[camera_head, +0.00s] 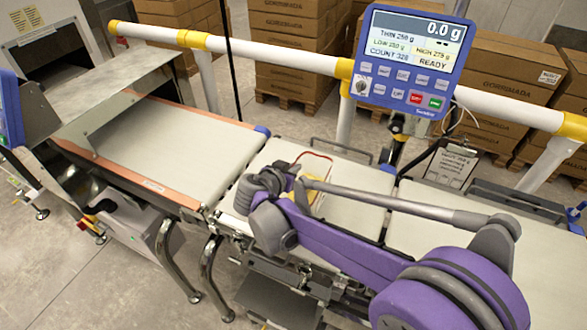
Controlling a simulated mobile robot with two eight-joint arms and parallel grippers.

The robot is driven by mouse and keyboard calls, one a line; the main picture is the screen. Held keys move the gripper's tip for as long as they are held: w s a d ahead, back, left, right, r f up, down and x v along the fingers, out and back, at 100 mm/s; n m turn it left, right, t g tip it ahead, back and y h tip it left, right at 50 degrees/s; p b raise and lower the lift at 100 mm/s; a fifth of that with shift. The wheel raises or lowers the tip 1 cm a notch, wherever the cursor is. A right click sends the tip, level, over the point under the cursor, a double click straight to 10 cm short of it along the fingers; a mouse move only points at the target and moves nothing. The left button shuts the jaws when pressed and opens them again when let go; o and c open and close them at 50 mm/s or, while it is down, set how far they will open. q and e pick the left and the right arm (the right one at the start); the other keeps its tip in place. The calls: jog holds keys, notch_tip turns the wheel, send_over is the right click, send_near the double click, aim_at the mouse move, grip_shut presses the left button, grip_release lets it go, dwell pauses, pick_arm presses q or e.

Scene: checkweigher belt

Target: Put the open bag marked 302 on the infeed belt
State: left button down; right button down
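The infeed belt (185,140) is the beige belt with orange side rails at the left; its visible surface is bare. A pale item with a red edge (317,160), perhaps the bag, shows over the middle belt (352,207), just behind my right wrist. A marking of 302 cannot be read, and its lower part is hidden. My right arm reaches in from the lower right across the middle belt. My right gripper (297,188) is beside the pale item, its fingers mostly hidden by the wrist, so its grip is unclear. My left gripper is not in view.
A blue display (415,60) reading 0.0 g and READY stands behind the belts. A white and yellow rail (270,54) runs along the back. A metal guard (120,95) crosses the infeed belt's far left end. Stacked cartons (500,90) stand behind.

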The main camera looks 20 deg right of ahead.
jog(key=shift+f, duration=0.1)
jog(key=c, duration=1.4)
grip_release()
jog(key=o, duration=0.3)
jog(key=shift+o, duration=0.2)
jog(key=shift+r, duration=0.25)
jog(key=v, duration=1.2)
jog(key=shift+f+p, duration=0.1)
jog(key=shift+p, duration=0.25)
jog(key=shift+a+f, duration=0.1)
jog(key=shift+a, duration=0.05)
